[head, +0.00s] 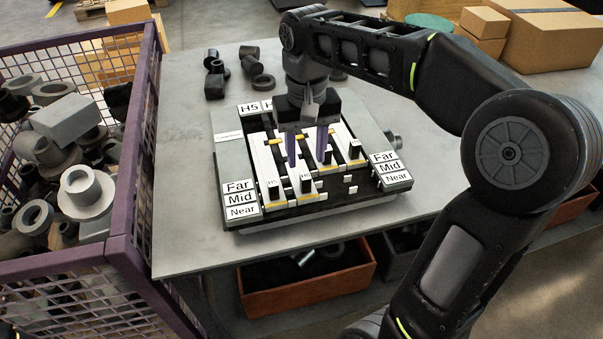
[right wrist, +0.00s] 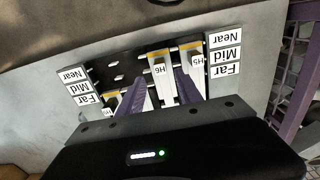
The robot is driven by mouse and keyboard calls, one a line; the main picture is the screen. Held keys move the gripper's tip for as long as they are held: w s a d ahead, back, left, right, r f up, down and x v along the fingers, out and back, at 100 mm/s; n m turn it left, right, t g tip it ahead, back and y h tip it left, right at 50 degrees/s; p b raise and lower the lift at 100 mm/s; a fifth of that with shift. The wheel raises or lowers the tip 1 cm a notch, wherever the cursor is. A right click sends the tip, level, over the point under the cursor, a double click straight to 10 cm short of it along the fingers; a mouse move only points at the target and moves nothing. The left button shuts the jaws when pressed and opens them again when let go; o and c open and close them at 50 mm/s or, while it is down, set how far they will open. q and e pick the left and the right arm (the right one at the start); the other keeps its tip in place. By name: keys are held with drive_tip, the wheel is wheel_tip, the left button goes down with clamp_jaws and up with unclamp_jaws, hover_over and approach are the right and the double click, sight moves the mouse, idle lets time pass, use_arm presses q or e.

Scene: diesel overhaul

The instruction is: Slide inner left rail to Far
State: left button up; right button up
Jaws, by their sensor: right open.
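The slide board (head: 290,222) lies on the grey table, with Far, Mid and Near labels at both sides. The inner left rail (head: 306,185), marked H6, has a black knob and sits toward the near end; the exact mark is hard to tell. It also shows in the right wrist view (right wrist: 160,68). The H5 rail (head: 273,190) is to its left, also toward the near end. My right gripper (head: 307,162) points down, open, over the middle of the board. In the wrist view its purple fingers straddle the line of the H6 rail; contact cannot be told. My left gripper is out of view.
Two more black knobs (head: 354,150) stand on the right side of the board. A purple wire crate (head: 140,180) full of metal parts borders the table's left. A red bin (head: 300,287) is below the front edge.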

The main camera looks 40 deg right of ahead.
sight(306, 175)
drive_tip(key=shift+f+p, duration=0.4)
drive_tip(key=shift+f, duration=3.55)
drive_tip(key=shift+c, duration=0.3)
clamp_jaws()
